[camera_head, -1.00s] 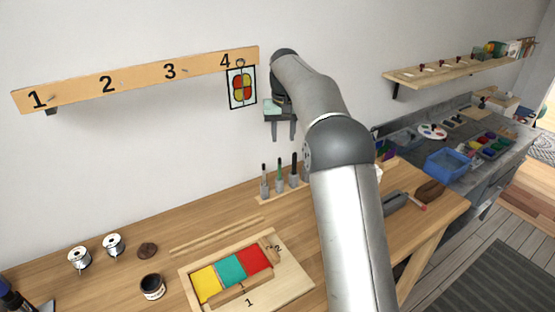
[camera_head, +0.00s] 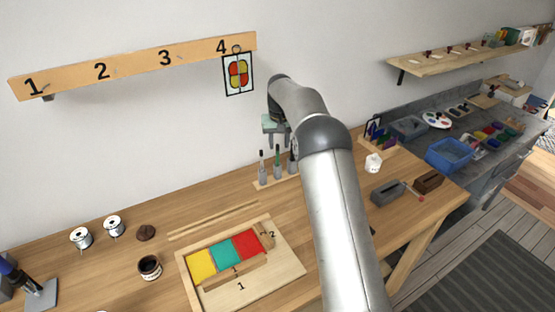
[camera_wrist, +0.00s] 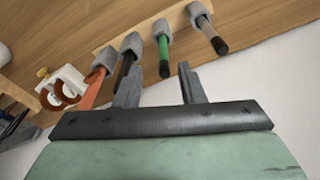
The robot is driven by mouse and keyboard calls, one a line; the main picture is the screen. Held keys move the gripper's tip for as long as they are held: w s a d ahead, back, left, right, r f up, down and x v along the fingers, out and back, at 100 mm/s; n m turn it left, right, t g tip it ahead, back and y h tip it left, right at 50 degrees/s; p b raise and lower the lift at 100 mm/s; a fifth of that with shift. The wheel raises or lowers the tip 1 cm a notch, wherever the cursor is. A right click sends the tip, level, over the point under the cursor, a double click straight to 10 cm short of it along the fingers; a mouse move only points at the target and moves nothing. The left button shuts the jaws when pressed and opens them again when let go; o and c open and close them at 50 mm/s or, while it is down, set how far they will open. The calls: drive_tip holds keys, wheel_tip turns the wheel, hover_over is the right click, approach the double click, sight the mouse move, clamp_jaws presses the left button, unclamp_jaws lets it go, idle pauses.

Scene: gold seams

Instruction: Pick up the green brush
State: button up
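The green brush (camera_head: 278,155) stands upright in a grey holder on the wooden strip (camera_head: 262,184) near the wall. My gripper (camera_head: 277,140) is just above the brush row in the head view. In the wrist view my gripper (camera_wrist: 160,78) has its two fingers apart, with the green handle seen in the gap between them. Nothing is gripped. Whether the handle tip lies between the fingers or beyond them is hard to tell.
An orange-handled tool (camera_wrist: 95,88) also stands in the row in the wrist view. The glass panel tray (camera_head: 240,285) lies in front. A numbered rack (camera_head: 135,65) hangs on the wall.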

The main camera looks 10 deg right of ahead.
sight(277, 153)
drive_tip(key=shift+w+a+f+p, duration=0.15)
drive_tip(key=shift+f+p, duration=0.35)
drive_tip(key=shift+f, duration=0.85)
drive_tip(key=shift+w+a+f+p, duration=0.15)
drive_tip(key=shift+f+p, duration=0.35)
drive_tip(key=shift+f, duration=0.85)
clamp_jaws()
